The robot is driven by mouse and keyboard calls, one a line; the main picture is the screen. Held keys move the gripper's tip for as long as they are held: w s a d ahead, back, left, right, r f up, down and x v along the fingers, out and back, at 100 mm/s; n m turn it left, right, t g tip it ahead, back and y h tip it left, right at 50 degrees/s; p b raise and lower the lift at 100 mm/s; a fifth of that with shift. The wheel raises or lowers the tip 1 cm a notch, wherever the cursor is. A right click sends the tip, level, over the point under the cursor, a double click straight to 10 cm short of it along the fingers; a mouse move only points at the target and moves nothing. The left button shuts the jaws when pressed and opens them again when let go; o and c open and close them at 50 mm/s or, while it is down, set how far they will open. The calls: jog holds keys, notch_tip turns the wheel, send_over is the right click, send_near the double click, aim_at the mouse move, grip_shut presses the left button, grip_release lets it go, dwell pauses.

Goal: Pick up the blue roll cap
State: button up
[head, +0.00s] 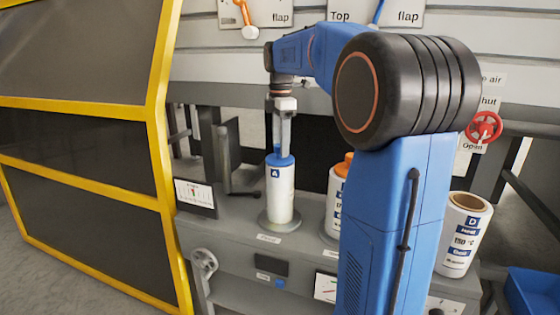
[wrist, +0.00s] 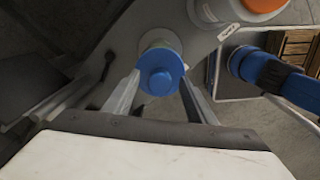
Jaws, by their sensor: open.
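The blue roll cap (head: 280,158) sits on top of the white roll marked A (head: 281,195), which stands upright on a round base on the machine's ledge. In the wrist view the blue cap (wrist: 160,72) lies between the two fingers, seen from above with its raised knob in the middle. My gripper (head: 283,148) points down over the cap, its fingers on either side of the knob. My gripper also shows in the wrist view (wrist: 158,88), open, with a gap visible between the fingers and the cap's knob. My arm hides part of the ledge to the right.
An orange-capped roll (head: 335,200) stands close to the right, partly behind my arm. The uncapped roll D (head: 463,235) stands farther right. A yellow-framed guard (head: 160,150) is at the left.

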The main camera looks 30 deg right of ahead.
jog(key=shift+f, duration=0.6)
jog(key=c, duration=1.2)
